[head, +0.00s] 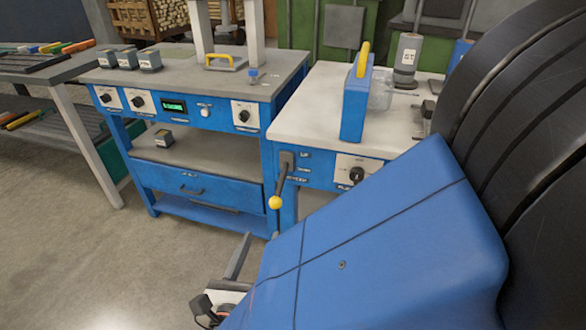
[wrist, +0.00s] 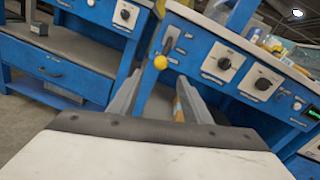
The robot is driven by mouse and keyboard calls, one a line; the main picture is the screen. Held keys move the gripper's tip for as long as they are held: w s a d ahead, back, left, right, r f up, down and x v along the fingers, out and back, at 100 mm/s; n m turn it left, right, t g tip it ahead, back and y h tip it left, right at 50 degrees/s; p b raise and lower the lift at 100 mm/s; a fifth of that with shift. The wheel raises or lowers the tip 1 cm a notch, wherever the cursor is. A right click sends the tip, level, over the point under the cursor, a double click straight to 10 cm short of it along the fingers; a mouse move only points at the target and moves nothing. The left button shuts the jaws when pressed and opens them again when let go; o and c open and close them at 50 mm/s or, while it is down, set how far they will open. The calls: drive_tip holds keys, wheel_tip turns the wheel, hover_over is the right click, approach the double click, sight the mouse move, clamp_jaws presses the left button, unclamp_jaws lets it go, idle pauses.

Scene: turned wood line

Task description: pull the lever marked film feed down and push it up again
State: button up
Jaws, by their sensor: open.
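The lever (head: 277,187) has a yellow ball knob and a dark slotted mount on the blue front of the right-hand bench. Its arm slants outward and down, with the knob below the mount. The small labels beside it are too blurred to read surely. In the wrist view the lever knob (wrist: 160,62) shows beyond and between my finger ends. My gripper (wrist: 160,90) is open and empty, apart from the knob. In the head view my gripper (head: 238,258) is below and left of the knob, partly hidden by my blue arm.
A dial (head: 355,170) sits right of the lever. A blue panel with a yellow handle (head: 357,98) stands on the white benchtop (head: 300,115). The left bench (head: 200,180) has a drawer and knobs. Floor (head: 110,265) is clear at front left.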

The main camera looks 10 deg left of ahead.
sight(280, 191)
drive_tip(key=w, duration=1.7)
drive_tip(key=shift+c, duration=0.5)
clamp_jaws()
